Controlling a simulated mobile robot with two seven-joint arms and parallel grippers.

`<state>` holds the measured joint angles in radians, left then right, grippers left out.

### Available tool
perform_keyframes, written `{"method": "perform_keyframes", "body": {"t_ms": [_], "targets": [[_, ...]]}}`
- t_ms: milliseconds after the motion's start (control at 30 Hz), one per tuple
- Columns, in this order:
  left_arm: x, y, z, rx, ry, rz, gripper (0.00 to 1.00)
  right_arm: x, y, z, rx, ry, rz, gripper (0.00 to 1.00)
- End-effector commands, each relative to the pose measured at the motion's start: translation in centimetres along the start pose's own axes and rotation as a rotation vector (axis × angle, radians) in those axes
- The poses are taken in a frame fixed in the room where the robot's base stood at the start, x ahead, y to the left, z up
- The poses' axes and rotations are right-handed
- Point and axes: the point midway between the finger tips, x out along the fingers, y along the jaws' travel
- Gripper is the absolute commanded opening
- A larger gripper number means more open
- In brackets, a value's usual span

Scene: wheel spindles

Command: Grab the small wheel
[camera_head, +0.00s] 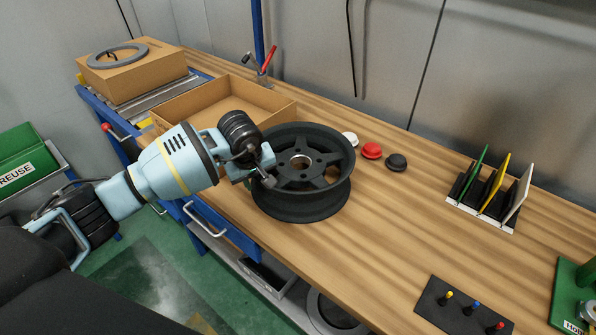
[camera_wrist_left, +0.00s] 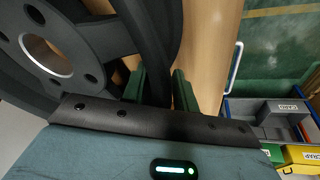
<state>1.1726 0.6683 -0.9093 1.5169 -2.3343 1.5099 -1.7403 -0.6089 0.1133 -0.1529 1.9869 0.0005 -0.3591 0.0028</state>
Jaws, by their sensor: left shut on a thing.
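A dark five-spoke wheel (camera_head: 303,207) lies flat on the wooden table, its spoked face up; I take it as the small wheel. My left gripper (camera_head: 263,174) reaches it from the left and is at the near-left part of its rim. In the left wrist view, the wheel's spokes and hub hole fill the upper left (camera_wrist_left: 97,42). The green fingers of the left gripper (camera_wrist_left: 160,88) stand on both sides of the rim, shut on it. My right gripper is in neither view.
An open cardboard box (camera_head: 185,98) stands behind the arm. Red (camera_head: 372,150), black (camera_head: 396,162) and partly hidden white round pieces lie right of the wheel. A rack with coloured plates (camera_head: 488,195) and a dark peg board (camera_head: 462,308) stand farther right. Bare table lies between.

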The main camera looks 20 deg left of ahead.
Motion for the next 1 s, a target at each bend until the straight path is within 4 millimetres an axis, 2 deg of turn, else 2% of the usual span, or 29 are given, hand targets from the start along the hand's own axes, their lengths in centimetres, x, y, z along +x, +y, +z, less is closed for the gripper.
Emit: {"method": "perform_keyframes", "body": {"t_ms": [267,567,1000], "targets": [[-0.9,0.3,-0.4,0.000,0.006,0.008,0.00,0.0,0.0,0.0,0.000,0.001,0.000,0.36],[-4.0,0.8,-1.2,0.000,0.006,0.008,0.00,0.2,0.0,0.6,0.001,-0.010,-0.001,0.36],[-6.1,-4.1,3.0,0.003,0.006,0.004,0.00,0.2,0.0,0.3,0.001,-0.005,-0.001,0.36]]}}
